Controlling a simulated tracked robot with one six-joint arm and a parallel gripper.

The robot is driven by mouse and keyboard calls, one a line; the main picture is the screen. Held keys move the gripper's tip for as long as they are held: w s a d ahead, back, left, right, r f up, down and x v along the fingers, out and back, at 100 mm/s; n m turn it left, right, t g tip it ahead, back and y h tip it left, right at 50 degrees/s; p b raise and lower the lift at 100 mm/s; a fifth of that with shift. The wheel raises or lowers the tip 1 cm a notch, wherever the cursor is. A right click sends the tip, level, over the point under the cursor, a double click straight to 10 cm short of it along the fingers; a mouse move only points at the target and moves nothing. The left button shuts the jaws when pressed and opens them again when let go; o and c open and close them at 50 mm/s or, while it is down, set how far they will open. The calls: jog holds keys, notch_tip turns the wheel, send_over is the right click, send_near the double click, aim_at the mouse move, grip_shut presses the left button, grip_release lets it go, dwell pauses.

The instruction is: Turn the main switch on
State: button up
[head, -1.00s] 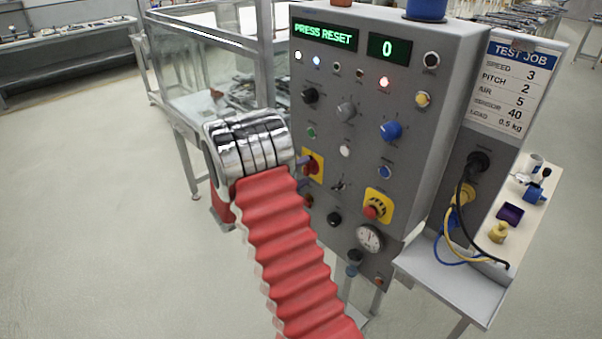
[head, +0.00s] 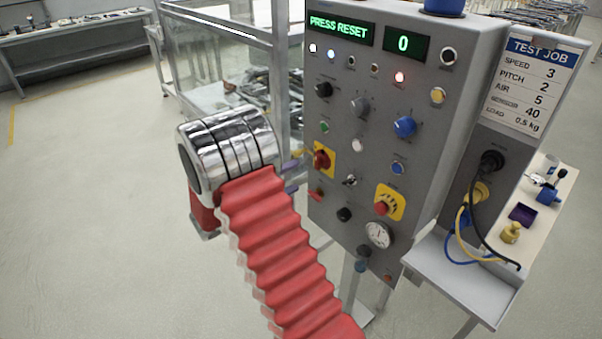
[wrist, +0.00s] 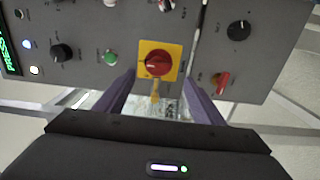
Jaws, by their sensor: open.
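The main switch looks to be the red rotary knob on a yellow square plate (head: 322,159) at the panel's left edge. In the wrist view the red knob (wrist: 158,63) sits near the upper middle, with a narrow yellow piece (wrist: 155,91) below it. My gripper (head: 293,174) is left of the switch in the head view, its purple fingers pointing at the panel. In the wrist view my gripper (wrist: 157,92) is open, one finger on each side below the plate, with no knob between the tips. Whether the fingers touch the panel cannot be told.
The grey panel (head: 380,190) has a display (head: 339,29) reading "PRESS RESET". A red emergency button on yellow (head: 383,208) and a gauge (head: 378,234) are low right. A red lever (wrist: 221,82) is right of the fingers in the wrist view. A glass-sided frame (head: 225,65) stands behind.

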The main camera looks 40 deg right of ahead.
jog(key=a, duration=0.5)
jog(key=shift+s, duration=0.1)
dwell(0.5)
jog(key=s+a+f+n+g+y, duration=0.2)
jog(key=s+f+n+g+y, duration=0.15)
jog(key=s+f, duration=0.35)
jog(key=s+a+r+m+y, duration=0.1)
jog(key=s+a+m+y, duration=0.1)
jog(key=s+a+y, duration=0.5)
jog(key=s+a+r+m+t+y, duration=0.1)
jog(key=s+a+r+t+y, duration=0.2)
jog(key=r, duration=0.5)
jog(key=s+a+r+t+y, duration=0.4)
jog(key=s+a+r, duration=0.3)
jog(key=a+r, duration=0.2)
jog(key=shift+a+m+t, duration=0.35)
jog(key=shift+a+t, duration=0.4)
